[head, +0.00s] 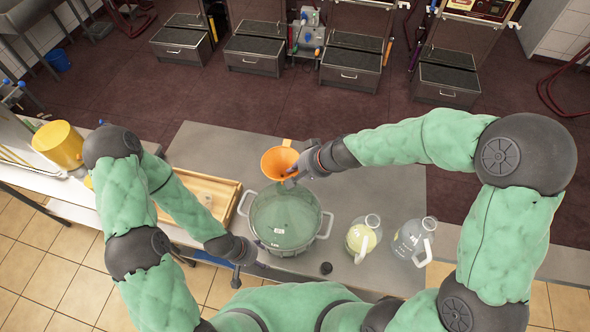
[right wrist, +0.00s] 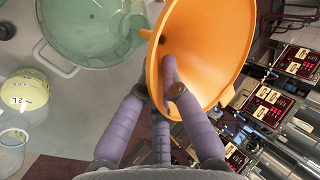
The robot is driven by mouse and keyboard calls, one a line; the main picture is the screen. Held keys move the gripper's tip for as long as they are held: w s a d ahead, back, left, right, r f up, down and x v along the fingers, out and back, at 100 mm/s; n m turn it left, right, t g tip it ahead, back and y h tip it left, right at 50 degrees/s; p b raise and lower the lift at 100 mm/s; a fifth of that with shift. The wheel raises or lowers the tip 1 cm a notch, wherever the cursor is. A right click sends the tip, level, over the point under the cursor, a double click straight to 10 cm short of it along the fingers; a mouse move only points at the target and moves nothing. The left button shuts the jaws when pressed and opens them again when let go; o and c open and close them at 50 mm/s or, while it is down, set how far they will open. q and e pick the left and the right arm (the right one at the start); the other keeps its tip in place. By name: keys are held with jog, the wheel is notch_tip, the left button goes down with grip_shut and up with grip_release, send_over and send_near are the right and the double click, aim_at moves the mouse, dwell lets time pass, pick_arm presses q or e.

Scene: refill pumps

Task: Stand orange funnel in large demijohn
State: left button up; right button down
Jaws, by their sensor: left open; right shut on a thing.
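The orange funnel (head: 279,160) is held in the air by my right gripper (head: 293,173), above the table's far side. In the right wrist view, the fingers (right wrist: 172,92) close on the funnel's wall (right wrist: 205,45), with its wide mouth tilted toward the camera. A large green glass vessel (head: 283,222), apparently the demijohn, sits within a grey two-handled rim on the table. It also shows in the right wrist view (right wrist: 85,30). The funnel is beyond it and apart from its middle; its opening is unclear. My left gripper (head: 248,273) is open and empty at the near-left table edge.
A jug with yellow-green liquid (head: 362,238) and a clear handled jug (head: 412,241) stand right of the green vessel. A small black object (head: 326,268) lies near the front edge. A wooden tray (head: 232,190) is at left, and a yellow container (head: 60,144) stands farther left.

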notch_tip(320, 180, down, 7)
jog(key=b, duration=0.7)
jog(key=shift+f+b, duration=0.15)
jog(key=shift+b, duration=0.15)
dwell(2.4)
jog(key=c, duration=1.4)
grip_release()
jog(key=shift+o, duration=0.2)
jog(key=v, duration=1.2)
